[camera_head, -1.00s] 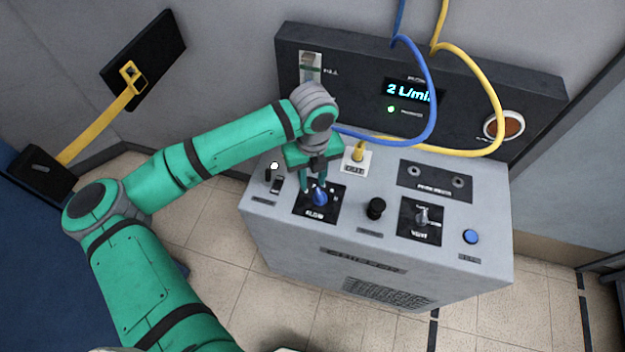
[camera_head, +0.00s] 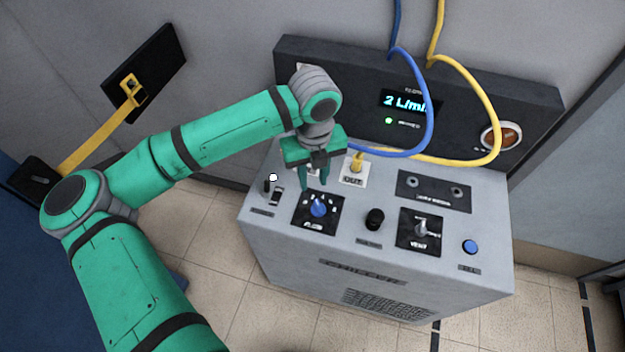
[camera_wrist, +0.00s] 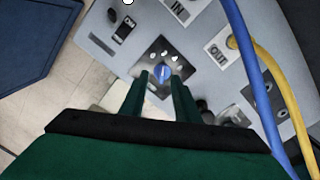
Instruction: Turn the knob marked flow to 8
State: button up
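The blue flow knob (camera_head: 318,207) sits on a black square plate with white marks on top of the grey chiller (camera_head: 380,275). In the wrist view the knob (camera_wrist: 161,74) shows just beyond my fingertips, with a pale pointer line on it. I cannot read which mark it points to. My gripper (camera_head: 314,186) is above and slightly behind the knob, apart from it. Its two fingers are spread with nothing between them; they also show in the wrist view (camera_wrist: 160,82). The display (camera_head: 408,103) reads "2 L/min", its end partly covered by the blue hose.
A black knob (camera_head: 375,219), a grey vent knob (camera_head: 423,229) and a blue button (camera_head: 470,247) lie to the right. A toggle switch (camera_head: 268,184) is at left.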

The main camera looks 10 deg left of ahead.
notch_tip(320, 180, up, 5)
jog(key=shift+s+a+f, duration=0.1)
jog(key=shift+a+f, duration=0.05)
dwell(0.5)
dwell(0.5)
notch_tip(320, 180, up, 11)
dwell(0.5)
jog(key=shift+f, duration=0.1)
jog(key=shift+d, duration=0.2)
